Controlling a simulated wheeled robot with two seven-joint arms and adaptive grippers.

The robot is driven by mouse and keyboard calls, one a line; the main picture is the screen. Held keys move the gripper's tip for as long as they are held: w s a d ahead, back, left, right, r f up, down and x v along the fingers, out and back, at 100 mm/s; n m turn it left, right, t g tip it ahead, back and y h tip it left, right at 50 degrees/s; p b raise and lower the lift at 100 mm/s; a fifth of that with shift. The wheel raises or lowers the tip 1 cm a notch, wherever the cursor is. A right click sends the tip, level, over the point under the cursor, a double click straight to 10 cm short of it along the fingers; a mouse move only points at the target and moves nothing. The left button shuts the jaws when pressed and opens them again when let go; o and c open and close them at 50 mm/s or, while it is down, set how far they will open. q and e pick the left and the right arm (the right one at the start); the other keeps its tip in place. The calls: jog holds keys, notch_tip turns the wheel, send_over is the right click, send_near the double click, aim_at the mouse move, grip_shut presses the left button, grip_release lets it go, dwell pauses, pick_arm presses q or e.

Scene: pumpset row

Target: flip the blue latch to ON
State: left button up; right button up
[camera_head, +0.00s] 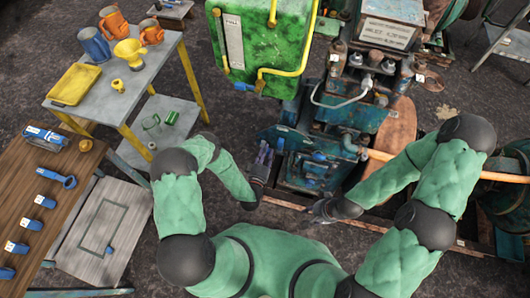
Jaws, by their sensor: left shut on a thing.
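The green-blue pumpset (305,150) stands in the middle, with small blue parts on its front and side. A bright blue part (320,156) shows low on its front; I cannot tell whether it is the latch, and no ON marking is readable. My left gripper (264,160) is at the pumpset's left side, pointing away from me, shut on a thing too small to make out. My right gripper (322,211) is low at the pumpset's front; its fingers are too dark and small to show whether they are open.
A green tank (255,40) with yellow pipes rises behind the pumpset. A grey table (140,90) with jugs, a yellow funnel (130,52) and a yellow tray (74,84) stands at left. A wooden bench (68,215) holds several blue items. An orange hose (440,165) runs right.

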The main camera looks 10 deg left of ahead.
aim_at(270, 142)
pick_arm(q)
jog(key=n, duration=0.2)
jog(key=shift+d+r+n, duration=0.3)
jog(key=shift+r+n, duration=0.05)
jog(key=shift+n, duration=0.05)
jog(key=n, duration=0.1)
jog(key=r+n, duration=0.1)
jog(key=n, duration=0.1)
jog(key=shift+d+n, duration=0.2)
jog(key=shift+n, duration=0.1)
jog(key=n, duration=0.2)
jog(key=r+n, duration=0.1)
jog(key=n, duration=0.1)
jog(key=shift+r+n+p, duration=0.1)
jog(key=shift+n+p, duration=0.25)
jog(key=shift+n, duration=0.05)
jog(key=o, duration=1.2)
jog(key=shift+c, duration=0.2)
jog(key=shift+s, duration=0.1)
jog(key=shift+s, duration=0.3)
jog(key=s, duration=1.1)
jog(key=shift+a, duration=0.25)
